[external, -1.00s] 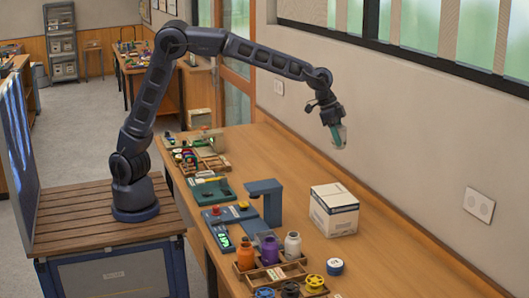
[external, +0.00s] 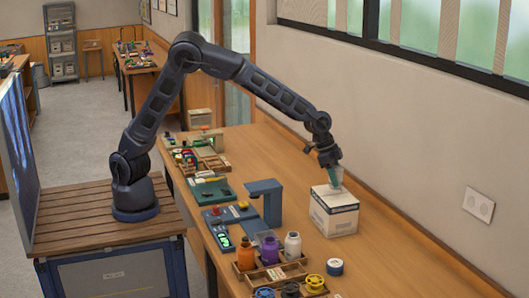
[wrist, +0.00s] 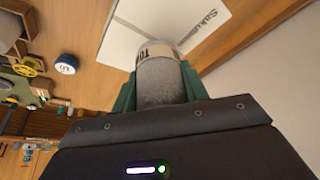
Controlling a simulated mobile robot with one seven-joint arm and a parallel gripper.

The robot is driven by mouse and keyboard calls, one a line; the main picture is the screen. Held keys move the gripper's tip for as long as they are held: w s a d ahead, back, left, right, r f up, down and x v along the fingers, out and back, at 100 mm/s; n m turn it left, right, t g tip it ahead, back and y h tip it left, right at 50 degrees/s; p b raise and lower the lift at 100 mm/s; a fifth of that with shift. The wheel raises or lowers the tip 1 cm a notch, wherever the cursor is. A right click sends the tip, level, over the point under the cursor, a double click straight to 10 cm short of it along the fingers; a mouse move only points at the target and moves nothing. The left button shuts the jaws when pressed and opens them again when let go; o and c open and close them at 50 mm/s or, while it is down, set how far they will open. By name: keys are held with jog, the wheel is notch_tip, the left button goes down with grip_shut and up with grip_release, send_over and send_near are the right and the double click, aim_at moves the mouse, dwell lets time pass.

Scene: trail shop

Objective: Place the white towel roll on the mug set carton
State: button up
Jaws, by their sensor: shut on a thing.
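My gripper (external: 333,174) is shut on the white towel roll (wrist: 162,78), with a green finger on each side of it. In the wrist view the roll looks like a pale grey-white cylinder with a printed band at its far end. In the external view the roll (external: 336,186) hangs, slightly tilted, over the top of the mug set carton (external: 334,222). The carton is a white box with dark printing, standing on the wooden table. Its top (wrist: 122,42) lies behind the roll in the wrist view. I cannot tell whether the roll touches it.
A round white-and-blue tin (external: 335,267) stands in front of the carton. A wooden tray with orange, purple and white bottles (external: 292,245) and a blue-grey stand (external: 265,200) are to the left. The wall runs along the right; the table right of the carton is bare.

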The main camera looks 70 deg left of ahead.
jog(key=shift+f, duration=1.2)
jog(key=o, duration=1)
jog(key=shift+f, duration=0.15)
jog(key=v, duration=1.1)
jog(key=s+a+r+n, duration=0.2)
jog(key=s+a+r, duration=0.4)
jog(key=s+a, duration=0.45)
jog(key=s+a+r+n, duration=0.3)
jog(key=s+a+r, duration=0.35)
jog(key=a, duration=0.75)
jog(key=s+a+f+n+y, duration=0.1)
jog(key=s+a, duration=0.3)
jog(key=s, duration=0.4)
jog(key=s+a+f+n+t+y, duration=0.1)
jog(key=s+a, duration=0.3)
jog(key=s, duration=0.4)
jog(key=s+a+f+n+y, duration=0.1)
jog(key=s+a, duration=0.3)
jog(key=s, duration=0.4)
jog(key=shift+n, duration=0.5)
